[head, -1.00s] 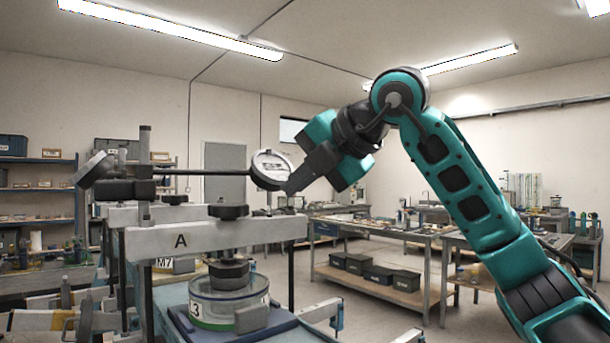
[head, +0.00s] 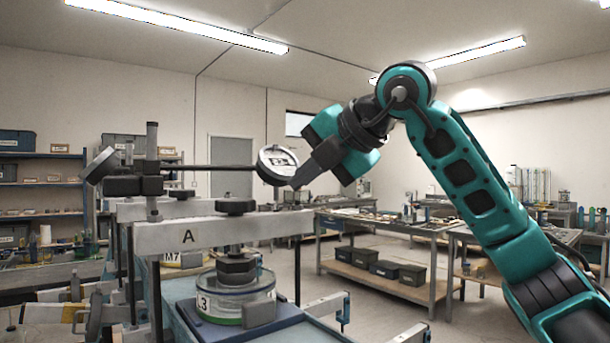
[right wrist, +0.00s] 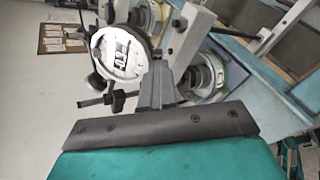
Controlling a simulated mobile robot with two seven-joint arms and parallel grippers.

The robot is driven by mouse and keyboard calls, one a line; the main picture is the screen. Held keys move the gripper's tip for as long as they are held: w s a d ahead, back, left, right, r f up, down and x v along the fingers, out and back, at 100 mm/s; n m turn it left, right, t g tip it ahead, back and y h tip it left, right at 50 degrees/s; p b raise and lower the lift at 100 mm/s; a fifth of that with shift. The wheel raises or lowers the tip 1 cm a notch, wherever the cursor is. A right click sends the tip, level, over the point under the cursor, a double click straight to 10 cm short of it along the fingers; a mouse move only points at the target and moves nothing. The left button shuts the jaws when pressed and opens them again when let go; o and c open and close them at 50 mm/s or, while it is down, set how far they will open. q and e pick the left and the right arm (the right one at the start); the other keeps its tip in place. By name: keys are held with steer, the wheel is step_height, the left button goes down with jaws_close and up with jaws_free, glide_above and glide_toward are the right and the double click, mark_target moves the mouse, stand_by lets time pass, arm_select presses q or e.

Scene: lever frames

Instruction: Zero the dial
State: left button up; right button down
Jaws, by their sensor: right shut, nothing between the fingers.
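A round dial (head: 277,165) with a pale face and dark rim sits at the right end of a thin dark rod, above the grey beam marked A (head: 222,231). Its face also shows in the right wrist view (right wrist: 120,52), but the reading is too small to make out. My right gripper (head: 297,185) is shut and empty, its tips close to the dial's lower right rim; I cannot tell whether they touch. In the right wrist view the gripper (right wrist: 157,72) points toward the dial's right edge. My left gripper is not in view.
Below the beam, a clear round cell marked L3 (head: 235,300) stands on a blue base. A dark clamp block (head: 133,185) on a post holds the rod's left end. Workbenches (head: 390,228) stand behind at right, with open floor before them.

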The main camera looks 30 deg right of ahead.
steer(key=shift+w+d+r, duration=0.1)
steer(key=shift+d+r, duration=0.05)
steer(key=shift+w+d+r+p, duration=0.15)
steer(key=shift+w+d+p, duration=0.1)
steer(key=shift+d+p, duration=0.4)
steer(key=shift+w+d+r+p, duration=0.35)
steer(key=shift+w+d+p, duration=0.05)
steer(key=shift+d+p, duration=0.15)
steer(key=shift+w+d+r, duration=0.15)
steer(key=shift+w+d, duration=0.05)
steer(key=shift+s+d+f, duration=0.1)
steer(key=shift+d+f, duration=0.1)
stand_by(0.4)
steer(key=s+r+p, duration=0.1)
steer(key=s+r, duration=0.3)
steer(key=shift+s+d, duration=0.2)
steer(key=shift+d, duration=0.2)
steer(key=shift+w+a+r, duration=0.1)
